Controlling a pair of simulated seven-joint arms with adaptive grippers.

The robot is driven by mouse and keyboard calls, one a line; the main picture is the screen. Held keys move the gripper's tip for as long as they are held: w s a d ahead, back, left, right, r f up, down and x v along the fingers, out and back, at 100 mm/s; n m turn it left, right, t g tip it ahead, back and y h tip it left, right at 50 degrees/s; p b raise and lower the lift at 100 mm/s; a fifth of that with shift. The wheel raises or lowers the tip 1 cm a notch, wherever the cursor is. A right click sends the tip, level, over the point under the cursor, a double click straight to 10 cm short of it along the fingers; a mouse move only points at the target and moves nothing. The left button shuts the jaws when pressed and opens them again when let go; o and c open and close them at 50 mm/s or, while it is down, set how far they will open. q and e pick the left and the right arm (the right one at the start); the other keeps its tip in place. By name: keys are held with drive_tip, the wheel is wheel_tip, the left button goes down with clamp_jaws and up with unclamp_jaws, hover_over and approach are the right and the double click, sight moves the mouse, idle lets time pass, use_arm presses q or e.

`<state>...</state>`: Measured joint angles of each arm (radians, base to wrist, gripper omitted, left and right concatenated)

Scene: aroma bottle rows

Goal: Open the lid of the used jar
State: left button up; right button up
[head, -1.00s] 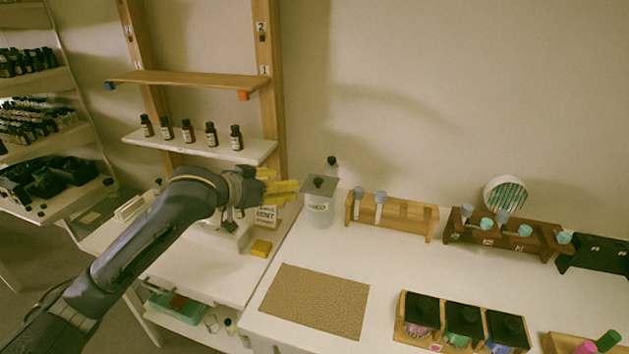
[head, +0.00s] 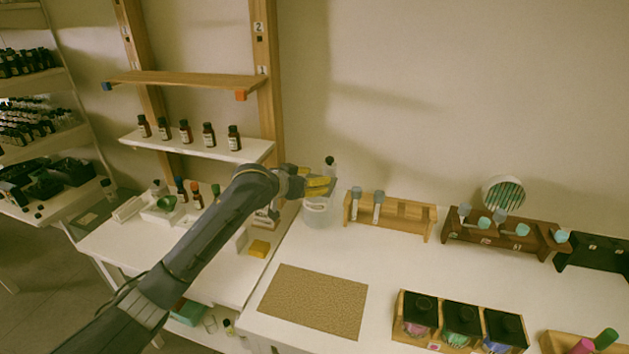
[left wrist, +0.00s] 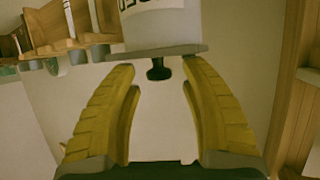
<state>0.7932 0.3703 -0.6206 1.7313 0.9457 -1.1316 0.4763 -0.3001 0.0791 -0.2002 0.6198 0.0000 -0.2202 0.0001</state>
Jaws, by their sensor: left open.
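The used jar (head: 321,212) stands on the white table near the back wall, left of the wooden tube rack. It is a pale, translucent jar with a dark-lettered label. My left gripper (head: 321,184) is at the top of the jar and hides its lid in the head view. In the left wrist view the jar (left wrist: 160,28) appears upside down, with its flat grey lid (left wrist: 150,52) and black knob (left wrist: 158,72). The knob lies between the tips of the open yellow fingers (left wrist: 158,75), with space on both sides. My right gripper is not in view.
A brown mat (head: 314,300) lies in front. A yellow block (head: 259,248) and a shelf (head: 200,146) with several brown bottles are to the left.

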use_arm(q)
drive_tip(key=shift+w+d, duration=0.1)
drive_tip(key=shift+d, duration=0.05)
clamp_jaws()
idle(0.4)
idle(0.5)
